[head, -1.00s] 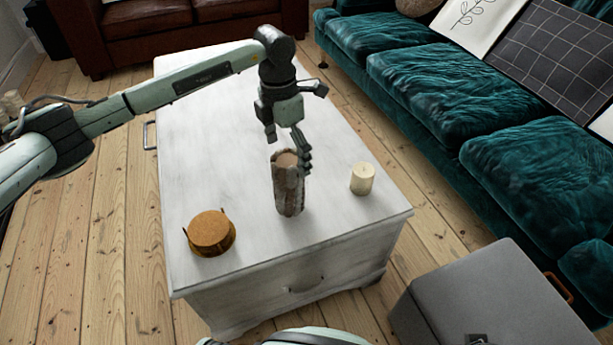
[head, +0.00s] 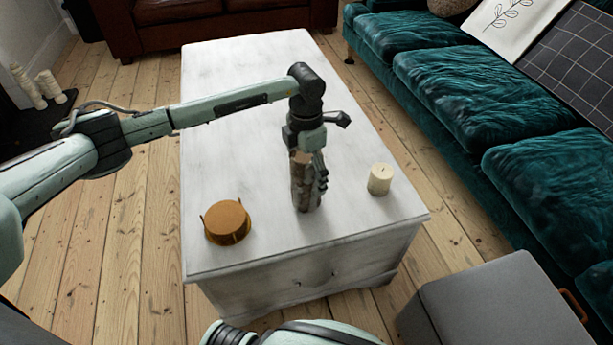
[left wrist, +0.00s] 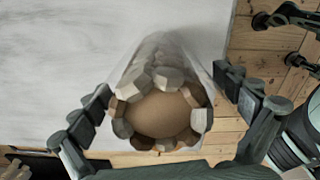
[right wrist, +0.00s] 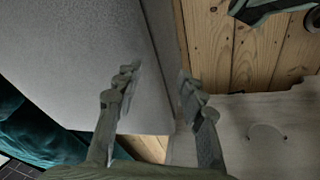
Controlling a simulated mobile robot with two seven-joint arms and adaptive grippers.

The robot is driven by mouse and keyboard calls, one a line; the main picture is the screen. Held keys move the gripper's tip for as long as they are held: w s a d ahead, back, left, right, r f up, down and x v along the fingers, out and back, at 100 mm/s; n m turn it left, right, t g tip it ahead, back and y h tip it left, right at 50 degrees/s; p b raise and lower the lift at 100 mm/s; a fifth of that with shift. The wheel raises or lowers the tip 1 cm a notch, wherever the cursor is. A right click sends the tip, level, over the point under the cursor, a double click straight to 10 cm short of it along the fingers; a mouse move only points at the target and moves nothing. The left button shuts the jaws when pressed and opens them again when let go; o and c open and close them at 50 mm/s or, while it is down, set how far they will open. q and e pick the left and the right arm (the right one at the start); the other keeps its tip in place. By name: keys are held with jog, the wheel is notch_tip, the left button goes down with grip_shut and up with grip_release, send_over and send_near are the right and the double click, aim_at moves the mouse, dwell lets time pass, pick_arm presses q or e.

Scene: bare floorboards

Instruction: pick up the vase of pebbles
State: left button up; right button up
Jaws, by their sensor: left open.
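The vase of pebbles (head: 303,190) stands upright on the white table (head: 225,95), near its front end. My left gripper (head: 309,172) points down over the vase, with its fingers beside the upper part. In the left wrist view the vase (left wrist: 150,105) is seen from above, pebbles around a brown round top. It sits between the two spread fingers of the left gripper (left wrist: 165,90), with a gap visible on each side. My right gripper (right wrist: 157,80) has its fingers apart and nothing between them. It is not seen in the head view.
A cream candle (head: 380,180) stands right of the vase and a round orange-brown container (head: 227,222) left of it. A grey box (head: 495,305) is at the lower right. A teal sofa (head: 455,85) lines the right side. The back of the table is clear.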

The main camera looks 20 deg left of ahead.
pick_arm(q)
jog(key=shift+s, duration=0.1)
jog(key=c, duration=1.6)
jog(key=shift+c, duration=1.2)
jog(key=shift+r, duration=0.1)
